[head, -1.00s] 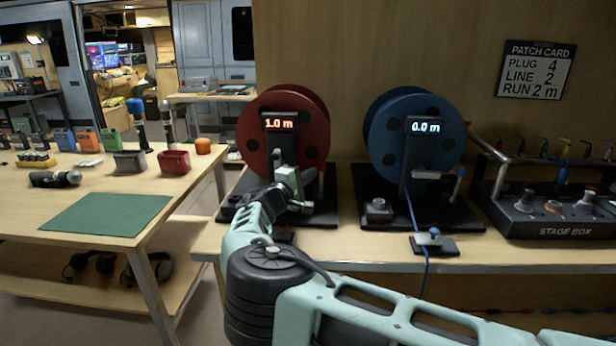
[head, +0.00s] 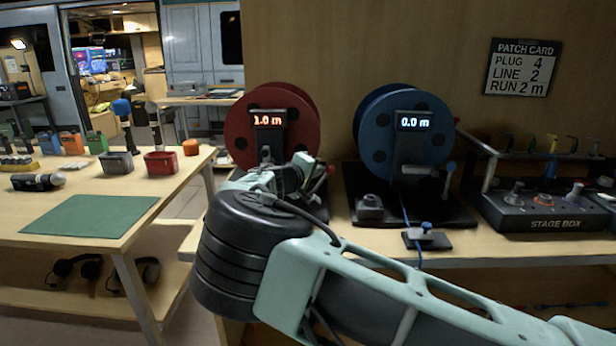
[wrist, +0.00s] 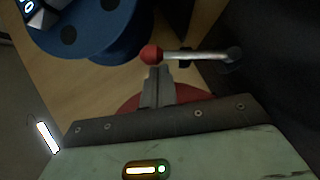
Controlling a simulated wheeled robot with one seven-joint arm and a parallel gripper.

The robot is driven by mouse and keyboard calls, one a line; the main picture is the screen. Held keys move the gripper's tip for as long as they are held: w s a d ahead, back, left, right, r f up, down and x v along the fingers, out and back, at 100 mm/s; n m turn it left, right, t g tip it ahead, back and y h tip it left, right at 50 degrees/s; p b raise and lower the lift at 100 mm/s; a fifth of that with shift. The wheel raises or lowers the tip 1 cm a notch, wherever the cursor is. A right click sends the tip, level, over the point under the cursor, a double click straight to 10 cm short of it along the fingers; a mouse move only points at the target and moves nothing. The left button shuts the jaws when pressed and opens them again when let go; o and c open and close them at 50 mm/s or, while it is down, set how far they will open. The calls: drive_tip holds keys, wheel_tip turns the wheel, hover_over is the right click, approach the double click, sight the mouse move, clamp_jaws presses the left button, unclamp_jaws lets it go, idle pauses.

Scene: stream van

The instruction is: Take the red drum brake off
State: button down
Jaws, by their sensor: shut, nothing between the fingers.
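The red drum (head: 240,135) stands upright on the bench, with its display (head: 268,120) reading 1.0 m. A metal lever with a red ball knob (head: 330,170) sticks out at its right; the wrist view shows the knob (wrist: 151,54) and its silver rod (wrist: 195,55). I cannot tell for sure whether this lever is the brake. My gripper (wrist: 158,72) is shut and empty, its tips right by the red knob; whether they touch it is unclear. In the head view my gripper is in front of the red drum's stand, and my wrist hides much of the drum's base.
The blue drum (head: 370,135) stands close on the right, its display reading 0.0 m, with its own base and a blue cable at the front. The stage box (head: 545,215) is farther right. A table with a green mat (head: 90,216) is at the left.

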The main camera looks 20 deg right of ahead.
drive_tip(key=shift+s+d+f+m+y+b, duration=0.15)
drive_tip(key=shift+d+f+m+y+b, duration=0.05)
drive_tip(key=shift+d+m+y+b, duration=0.25)
drive_tip(key=shift+s+d+f+m+y+b, duration=0.15)
drive_tip(key=shift+s+d+m+y+b, duration=0.05)
drive_tip(key=shift+d+m+y+b, duration=0.25)
drive_tip(key=shift+s+d+f+m+y+b, duration=0.2)
drive_tip(key=shift+d+m+y+b, duration=0.15)
drive_tip(key=shift+d, duration=0.2)
drive_tip(key=shift+d+g, duration=0.1)
drive_tip(key=shift+g, duration=0.2)
